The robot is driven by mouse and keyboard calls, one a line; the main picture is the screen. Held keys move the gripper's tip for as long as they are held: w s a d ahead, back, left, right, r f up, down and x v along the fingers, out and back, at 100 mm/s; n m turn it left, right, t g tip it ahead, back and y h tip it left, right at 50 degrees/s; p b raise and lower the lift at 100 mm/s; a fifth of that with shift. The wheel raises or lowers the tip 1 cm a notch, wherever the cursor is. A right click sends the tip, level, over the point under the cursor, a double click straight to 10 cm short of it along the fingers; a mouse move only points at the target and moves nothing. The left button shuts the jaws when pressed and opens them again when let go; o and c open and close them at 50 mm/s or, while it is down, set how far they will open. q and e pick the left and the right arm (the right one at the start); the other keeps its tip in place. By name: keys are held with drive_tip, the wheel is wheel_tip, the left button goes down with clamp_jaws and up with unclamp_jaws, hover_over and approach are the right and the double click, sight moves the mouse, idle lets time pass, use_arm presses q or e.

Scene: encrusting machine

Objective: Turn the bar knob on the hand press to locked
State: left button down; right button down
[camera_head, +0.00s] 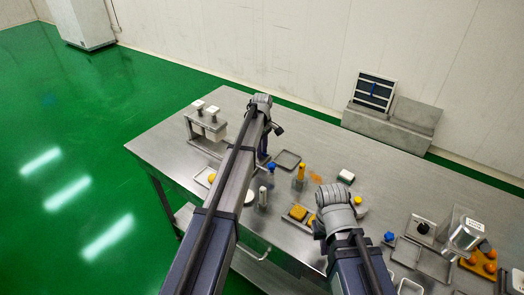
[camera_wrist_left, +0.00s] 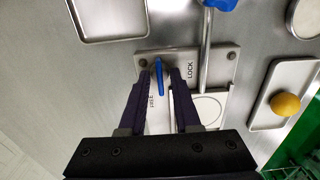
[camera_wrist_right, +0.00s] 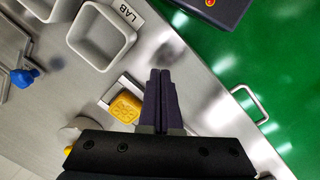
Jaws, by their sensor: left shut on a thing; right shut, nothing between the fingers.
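The blue bar knob (camera_wrist_left: 159,77) sits on the metal plate (camera_wrist_left: 227,58) of the hand press in the left wrist view. The bar lies nearly upright in that picture, and the LOCK label is to its right. My left gripper (camera_wrist_left: 164,76) is shut on the knob, with one finger on each side. In the head view my left arm hides the knob. My right gripper (camera_wrist_right: 160,76) is shut and empty above the table edge, close to a yellow moulded cake (camera_wrist_right: 125,108).
A metal lever with a blue handle (camera_wrist_left: 220,4) stands close to the right of the knob. A tray with an orange ball (camera_wrist_left: 285,104) is further right. In the right wrist view, grey bins (camera_wrist_right: 101,36) and a table handle (camera_wrist_right: 250,103) are near my right gripper.

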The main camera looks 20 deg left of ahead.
idle(0.4)
use_arm(q)
drive_tip(key=m, duration=0.4)
drive_tip(key=shift+m, duration=0.3)
drive_tip(key=m, duration=0.4)
drive_tip(key=shift+m, duration=0.3)
drive_tip(key=m, duration=0.4)
drive_tip(key=shift+m, duration=2.3)
drive_tip(key=c, duration=0.6)
unclamp_jaws()
